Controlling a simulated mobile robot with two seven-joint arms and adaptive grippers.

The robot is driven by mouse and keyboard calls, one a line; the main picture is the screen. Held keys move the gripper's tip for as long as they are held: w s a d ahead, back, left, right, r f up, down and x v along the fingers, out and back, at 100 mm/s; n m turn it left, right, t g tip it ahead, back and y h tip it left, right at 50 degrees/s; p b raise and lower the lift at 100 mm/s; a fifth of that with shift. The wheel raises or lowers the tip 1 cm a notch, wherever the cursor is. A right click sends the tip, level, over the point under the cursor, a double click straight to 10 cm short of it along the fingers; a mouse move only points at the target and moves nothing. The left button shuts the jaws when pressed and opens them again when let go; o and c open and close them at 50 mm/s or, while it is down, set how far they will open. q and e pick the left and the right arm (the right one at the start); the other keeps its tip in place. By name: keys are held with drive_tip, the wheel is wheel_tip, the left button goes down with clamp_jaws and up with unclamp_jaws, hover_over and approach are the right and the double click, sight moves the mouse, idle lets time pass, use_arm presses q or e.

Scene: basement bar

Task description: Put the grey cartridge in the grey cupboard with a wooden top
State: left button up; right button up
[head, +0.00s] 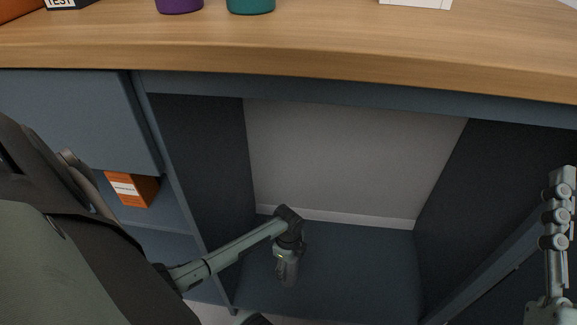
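The grey cupboard (345,88) with a wooden top (300,40) fills the head view, and its middle compartment is open. The grey cartridge (287,268), a small cylinder, is upright inside that compartment, low over its dark floor; I cannot tell if its base rests there. My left gripper (273,270) reaches in from the left. Its upper fingertip overlaps the cartridge's top, and a dark tip shows lower down at the picture's bottom edge. The fingers look spread wider than the cartridge. My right gripper (557,225) shows only partly at the right edge, away from the cartridge.
An orange box (132,188) sits on a shelf left of the compartment's dark side wall (205,160). A purple container (179,5) and a teal container (250,5) stand on the top. The compartment floor (365,265) is clear right of the cartridge.

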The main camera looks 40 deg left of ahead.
use_arm(q)
drive_tip(key=shift+o, duration=1.1)
